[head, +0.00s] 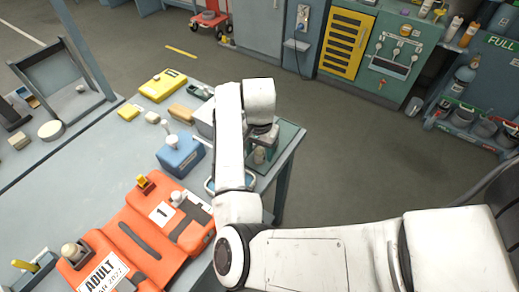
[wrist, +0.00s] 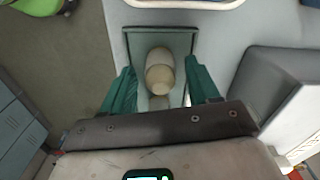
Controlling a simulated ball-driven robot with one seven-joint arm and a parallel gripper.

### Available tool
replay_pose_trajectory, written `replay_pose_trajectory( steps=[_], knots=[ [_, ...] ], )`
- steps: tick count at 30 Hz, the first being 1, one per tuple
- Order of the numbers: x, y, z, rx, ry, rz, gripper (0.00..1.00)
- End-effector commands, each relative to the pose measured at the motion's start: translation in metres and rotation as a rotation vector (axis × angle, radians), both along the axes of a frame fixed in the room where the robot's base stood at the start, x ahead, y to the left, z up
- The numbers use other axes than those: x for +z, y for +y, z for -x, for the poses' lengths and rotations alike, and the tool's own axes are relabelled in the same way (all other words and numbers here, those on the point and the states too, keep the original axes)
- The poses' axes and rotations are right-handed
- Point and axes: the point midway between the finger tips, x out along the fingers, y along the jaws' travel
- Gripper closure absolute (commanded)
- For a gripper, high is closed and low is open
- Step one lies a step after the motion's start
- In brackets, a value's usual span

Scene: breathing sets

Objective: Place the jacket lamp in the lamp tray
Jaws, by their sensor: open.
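My gripper (wrist: 162,92) points down with its two green fingers spread apart; it also shows in the head view (head: 262,141) over the right end of the table. A pale, rounded lamp-like piece (wrist: 160,72) lies between the fingers, and I take it for the jacket lamp. It shows small under the gripper in the head view (head: 260,155). A shallow grey-green tray (wrist: 131,42) is below it, its rim partly hidden by the fingers; it also shows at the table's corner (head: 291,133). I cannot tell whether the lamp touches the tray floor.
Orange life jackets (head: 128,238) lie at the front of the table (head: 85,185). A blue box (head: 180,155), a yellow case (head: 162,85) and a grey box (head: 203,120) stand behind. The table edge is close beside the tray. Open floor (head: 350,150) lies to the right.

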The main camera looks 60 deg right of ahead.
Motion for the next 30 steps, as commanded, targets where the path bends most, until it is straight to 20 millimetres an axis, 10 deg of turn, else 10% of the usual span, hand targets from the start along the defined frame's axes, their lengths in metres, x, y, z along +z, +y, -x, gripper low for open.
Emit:
replay_pose_trajectory(
  steps=[18, 30],
  knots=[
    [0.106, 0.001, -0.001, -0.002, -0.004, -0.003, 0.39],
    [0.121, -0.006, 0.003, 0.007, -0.001, 0.021, 0.39]
  ],
)
